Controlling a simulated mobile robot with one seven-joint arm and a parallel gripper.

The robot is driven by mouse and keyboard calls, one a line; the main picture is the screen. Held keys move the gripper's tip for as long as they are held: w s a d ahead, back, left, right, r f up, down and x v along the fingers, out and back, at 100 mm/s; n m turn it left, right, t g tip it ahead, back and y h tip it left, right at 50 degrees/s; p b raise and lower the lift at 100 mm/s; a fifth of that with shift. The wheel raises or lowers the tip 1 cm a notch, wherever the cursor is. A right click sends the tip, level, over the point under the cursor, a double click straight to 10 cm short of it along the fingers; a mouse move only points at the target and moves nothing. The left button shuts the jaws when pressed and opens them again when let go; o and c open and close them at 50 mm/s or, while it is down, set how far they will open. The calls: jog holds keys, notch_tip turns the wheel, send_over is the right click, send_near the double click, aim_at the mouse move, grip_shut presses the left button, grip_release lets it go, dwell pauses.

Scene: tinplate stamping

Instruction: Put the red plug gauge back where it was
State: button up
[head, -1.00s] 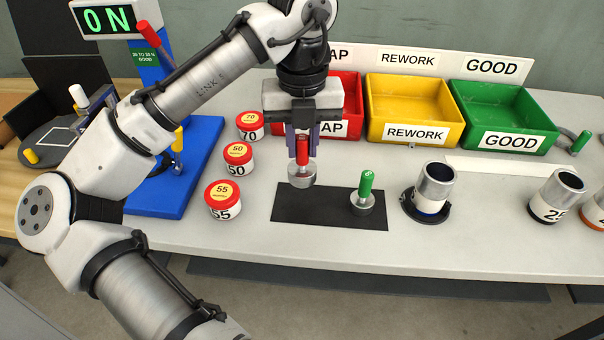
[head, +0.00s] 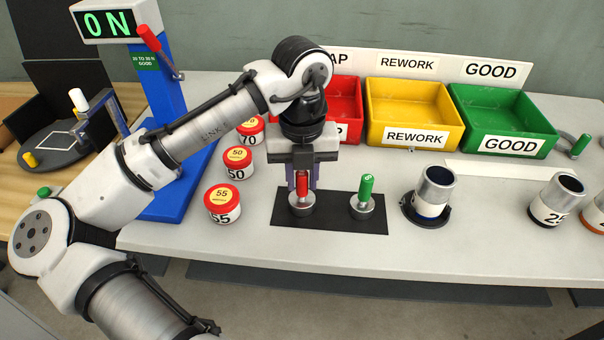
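The red plug gauge (head: 302,205) stands upright at the left end of the black mat (head: 334,225), its metal base down on or just at the mat. My gripper (head: 303,185) points straight down over it, its two fingers on either side of the red handle. It looks shut on the handle. The green plug gauge (head: 364,196) stands upright on the right part of the same mat, apart from the red one.
Three red-lidded tins, the nearest marked 55 (head: 222,204), stand left of the mat. A metal cylinder in a black ring (head: 432,195) stands to the right. Red, yellow (head: 412,105) and green (head: 503,115) bins are behind. The table front is clear.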

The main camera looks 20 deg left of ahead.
jog(key=o, duration=0.3)
notch_tip(320, 180, up, 12)
jog(key=shift+r+p, duration=0.2)
jog(key=shift+p, duration=0.1)
